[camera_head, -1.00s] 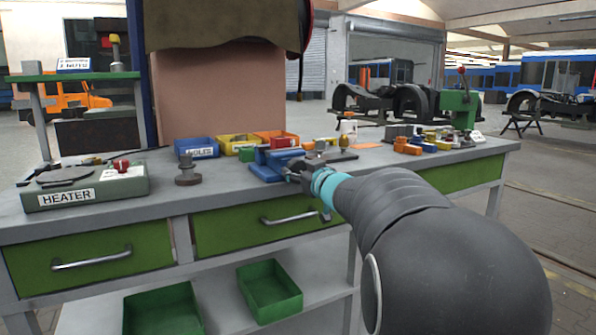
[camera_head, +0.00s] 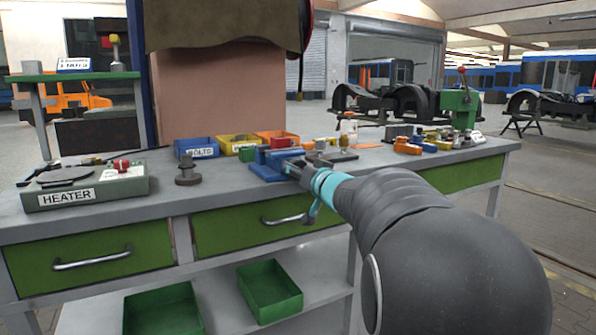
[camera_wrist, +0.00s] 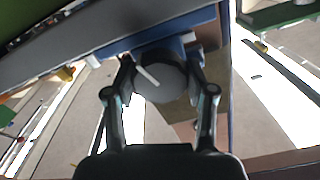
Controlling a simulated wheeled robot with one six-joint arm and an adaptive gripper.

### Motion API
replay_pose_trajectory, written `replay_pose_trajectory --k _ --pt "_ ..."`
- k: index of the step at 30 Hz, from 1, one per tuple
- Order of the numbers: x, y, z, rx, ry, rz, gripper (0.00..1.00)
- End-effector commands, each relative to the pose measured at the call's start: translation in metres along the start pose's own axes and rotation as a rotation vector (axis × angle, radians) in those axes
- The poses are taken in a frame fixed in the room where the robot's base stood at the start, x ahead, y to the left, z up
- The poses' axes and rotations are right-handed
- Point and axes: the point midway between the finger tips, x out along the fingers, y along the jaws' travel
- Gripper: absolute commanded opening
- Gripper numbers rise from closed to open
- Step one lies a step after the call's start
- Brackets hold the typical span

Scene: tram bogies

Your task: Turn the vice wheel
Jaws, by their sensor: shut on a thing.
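The blue vice (camera_head: 266,172) sits on the workbench near its front edge, at the middle of the head view. Its body also shows as a blue band at the top of the wrist view (camera_wrist: 120,47). The vice wheel (camera_wrist: 165,84) is a dark grey disc with a pale bar across it, in the middle of the wrist view. My gripper (camera_wrist: 160,78) has one finger on each side of the wheel and is shut on it. In the head view my gripper (camera_head: 296,170) meets the vice's front, and the wheel is hidden there.
The grey workbench top (camera_head: 225,192) carries a heater box (camera_head: 85,187) at left and a dark round part (camera_head: 187,172). Blue (camera_head: 197,149), yellow and orange bins stand behind the vice. Several small parts and a green press (camera_head: 460,105) are at right. Drawer handles (camera_head: 285,220) stick out below.

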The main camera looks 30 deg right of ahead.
Motion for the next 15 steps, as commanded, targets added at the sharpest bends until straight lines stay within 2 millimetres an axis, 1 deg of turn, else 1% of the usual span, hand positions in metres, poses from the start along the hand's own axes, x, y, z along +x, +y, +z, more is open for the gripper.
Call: replay_pose_trajectory --k 10,11,12,13,14,15 --pt "0.0001 -0.0002 -0.0001 0.002 0.0 -0.001 0.2" --pt "0.0001 -0.0002 -0.0001 0.001 0.0 -0.001 0.6" --pt "0.0001 -0.0002 -0.0001 0.001 0.0 0.0 0.7" --pt "0.0001 -0.0002 -0.0001 0.001 0.0 0.0 0.77" --pt "0.0001 -0.0001 -0.0001 0.001 0.0 0.0 0.8" --pt "0.0001 -0.0001 -0.0001 0.001 0.0 0.0 0.8"
